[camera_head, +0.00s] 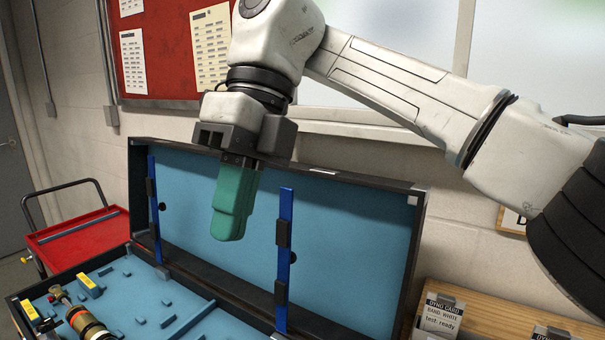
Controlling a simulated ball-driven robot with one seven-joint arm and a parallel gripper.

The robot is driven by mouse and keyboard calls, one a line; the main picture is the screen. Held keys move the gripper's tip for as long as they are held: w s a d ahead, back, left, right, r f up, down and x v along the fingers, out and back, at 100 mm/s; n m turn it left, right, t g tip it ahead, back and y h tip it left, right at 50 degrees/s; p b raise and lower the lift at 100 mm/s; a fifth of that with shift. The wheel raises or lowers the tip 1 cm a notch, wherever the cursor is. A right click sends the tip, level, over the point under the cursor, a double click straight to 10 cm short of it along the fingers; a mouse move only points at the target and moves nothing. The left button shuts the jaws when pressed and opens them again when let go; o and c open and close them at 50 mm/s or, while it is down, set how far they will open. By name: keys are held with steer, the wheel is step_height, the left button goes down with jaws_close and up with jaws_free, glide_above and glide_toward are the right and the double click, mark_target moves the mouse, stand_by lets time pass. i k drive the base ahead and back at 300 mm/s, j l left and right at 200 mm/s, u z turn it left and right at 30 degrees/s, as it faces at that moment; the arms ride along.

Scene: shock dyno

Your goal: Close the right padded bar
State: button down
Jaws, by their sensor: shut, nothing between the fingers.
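The right padded bar (285,213) is a blue upright strip with black pads, standing in front of the open case's blue lid lining. A similar left padded bar (152,185) stands upright near the lid's left end. My gripper (229,228) has teal fingers, shut together and empty, pointing down in front of the lid between the two bars. It is to the left of the right bar and appears apart from it. The right bar's lower end is near the case's hinge side.
The open case (110,260) holds a shock absorber (88,325) and several small blue blocks. A wooden bench (490,318) with a label card (438,315) is at the lower right. A red cart (75,240) stands at the left. The raised lid (375,190) stands behind my gripper.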

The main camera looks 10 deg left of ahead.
mark_target(286, 257)
steer(key=i, duration=1.15)
